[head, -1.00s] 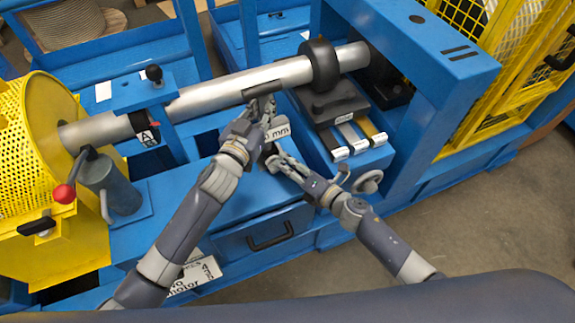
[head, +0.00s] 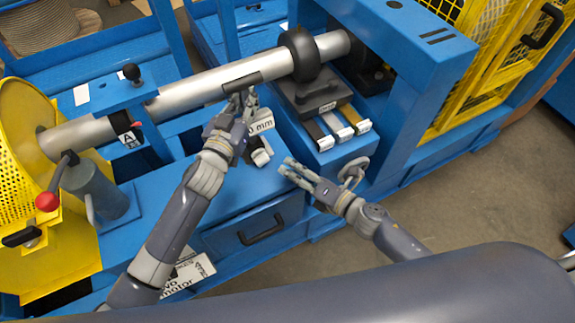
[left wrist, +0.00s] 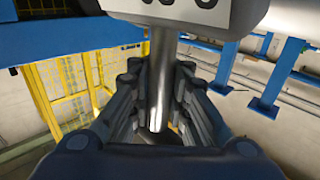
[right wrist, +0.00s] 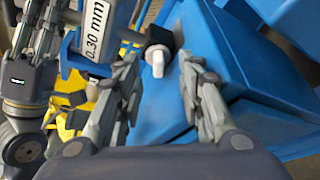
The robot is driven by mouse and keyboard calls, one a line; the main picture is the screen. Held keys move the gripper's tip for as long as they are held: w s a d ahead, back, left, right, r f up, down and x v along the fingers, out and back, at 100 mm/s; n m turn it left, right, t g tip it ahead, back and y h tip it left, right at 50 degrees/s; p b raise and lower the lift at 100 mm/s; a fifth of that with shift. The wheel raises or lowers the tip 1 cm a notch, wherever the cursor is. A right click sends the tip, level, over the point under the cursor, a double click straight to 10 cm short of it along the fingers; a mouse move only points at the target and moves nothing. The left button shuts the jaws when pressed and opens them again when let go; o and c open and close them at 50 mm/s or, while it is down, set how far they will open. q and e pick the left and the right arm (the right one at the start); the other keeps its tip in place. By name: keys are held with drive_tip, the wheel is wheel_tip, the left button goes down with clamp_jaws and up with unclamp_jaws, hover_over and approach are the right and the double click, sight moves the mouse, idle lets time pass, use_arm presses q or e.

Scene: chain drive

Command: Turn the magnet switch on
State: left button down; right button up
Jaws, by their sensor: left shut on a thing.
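A gauge with a white "0.30 mm" readout (right wrist: 93,22) shows in the right wrist view; its readout (head: 260,128) is partly hidden in the head view. My left gripper (head: 243,98) is shut on the gauge's metal stem (left wrist: 160,85), just in front of the large shaft. A white knob (right wrist: 158,60) on a dark round seat, apparently the magnet switch, shows beyond the right fingers.
The silver shaft (head: 205,92) with a black collar (head: 304,54) runs across the blue frame. A drawer with a black handle (head: 262,230) is below. Labelled strips (head: 336,130) lie at the right, near a grey handwheel (head: 353,172). A red-knobbed lever (head: 47,201) stands left.

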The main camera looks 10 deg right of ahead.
drive_tip(key=shift+s+d, duration=0.1)
drive_tip(key=shift+c, duration=0.2)
drive_tip(key=c, duration=0.4)
drive_tip(key=shift+s+a+m, duration=0.15)
drive_tip(key=shift+a+m, duration=0.15)
clamp_jaws()
drive_tip(key=s+a+r+m+t+h, duration=0.25)
drive_tip(key=a+m, duration=0.35)
drive_tip(key=m, duration=0.3)
wheel_tip(320, 180, up, 2)
drive_tip(key=r+m+h, duration=0.1)
drive_tip(key=m+h, duration=0.3)
drive_tip(key=m, duration=0.9)
hover_over(262, 160)
drive_tip(key=s+a, duration=0.2)
drive_tip(key=s, duration=0.1)
drive_tip(key=f, duration=0.1)
drive_tip(key=d+f, duration=0.1)
drive_tip(key=shift+w+d+f+y, duration=0.25)
drive_tip(key=shift+w+d+f, duration=0.05)
drive_tip(key=shift+f, duration=0.1)
drive_tip(key=shift+d+f, duration=0.3)
drive_tip(key=shift+f, duration=0.25)
